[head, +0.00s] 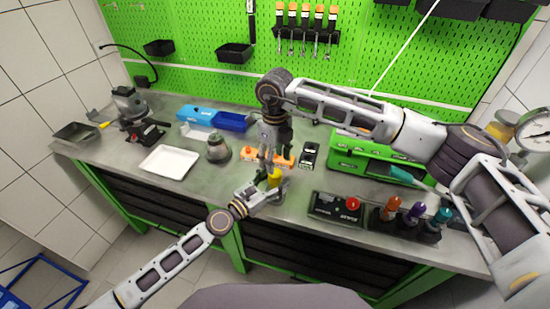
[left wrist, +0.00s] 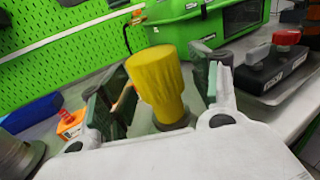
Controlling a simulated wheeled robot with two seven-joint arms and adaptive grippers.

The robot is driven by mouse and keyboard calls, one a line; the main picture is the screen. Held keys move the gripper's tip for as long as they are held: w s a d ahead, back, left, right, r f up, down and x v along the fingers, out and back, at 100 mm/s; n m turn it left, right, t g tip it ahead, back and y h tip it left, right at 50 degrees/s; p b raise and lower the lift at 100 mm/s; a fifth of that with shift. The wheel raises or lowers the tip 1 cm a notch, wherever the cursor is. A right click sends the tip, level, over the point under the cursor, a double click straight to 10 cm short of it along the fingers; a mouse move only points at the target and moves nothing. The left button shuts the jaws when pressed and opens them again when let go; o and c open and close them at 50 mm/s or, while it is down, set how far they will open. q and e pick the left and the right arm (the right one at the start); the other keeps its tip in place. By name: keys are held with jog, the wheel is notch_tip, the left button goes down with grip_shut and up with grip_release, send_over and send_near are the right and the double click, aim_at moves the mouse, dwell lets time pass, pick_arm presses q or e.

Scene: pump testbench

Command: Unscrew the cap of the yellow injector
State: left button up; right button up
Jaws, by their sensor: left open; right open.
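The yellow injector (head: 274,177) stands upright near the front middle of the bench. In the left wrist view its wide yellow top (left wrist: 156,75) shows between the two fingers, with a narrower yellow part and a dark grey base below. My left gripper (head: 268,187) is open, its fingers on either side of the injector; a gap shows on both sides in the left wrist view (left wrist: 165,90). My right gripper (head: 267,160) is open and points down just above and behind the injector. Whether it touches the top is hidden in the head view.
An orange device (head: 282,159) lies behind the injector. A green toolbox (head: 350,150) stands to the right, with a black box with a red button (head: 337,208) in front. A grey round part (head: 218,150) and white tray (head: 169,162) are left. The screwdriver holder (head: 408,222) is far right.

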pick_arm(q)
jog(key=shift+s, duration=0.15)
jog(key=v, duration=1.1)
jog(key=shift+s+a, duration=0.15)
jog(key=shift+a, duration=0.1)
dwell(0.8)
pick_arm(e)
jog(key=shift+o, duration=0.3)
